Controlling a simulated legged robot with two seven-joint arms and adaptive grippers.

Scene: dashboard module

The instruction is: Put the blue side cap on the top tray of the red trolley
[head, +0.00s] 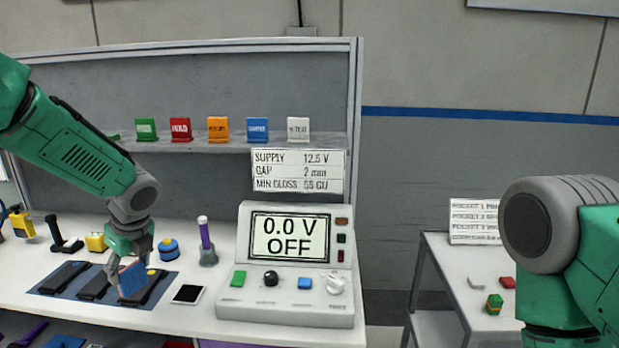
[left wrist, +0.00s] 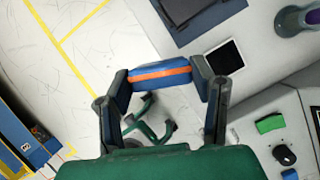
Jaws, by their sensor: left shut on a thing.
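The blue side cap (head: 133,280) has an orange stripe, seen in the left wrist view (left wrist: 162,75). My left gripper (head: 128,267) is shut on it, with one finger at each end of the cap in the left wrist view (left wrist: 161,80). In the head view the cap overlaps the dark mat (head: 55,283); in the left wrist view it is apart from the mat, with floor behind it. My right arm shows at the right of the head view, but its gripper is out of frame. I see no red trolley in either view.
A power supply (head: 285,262) reading 0.0 V OFF stands on the white bench (head: 185,316). A grey side table (head: 452,262) is at right. Yellow-lined floor (left wrist: 60,60) is open.

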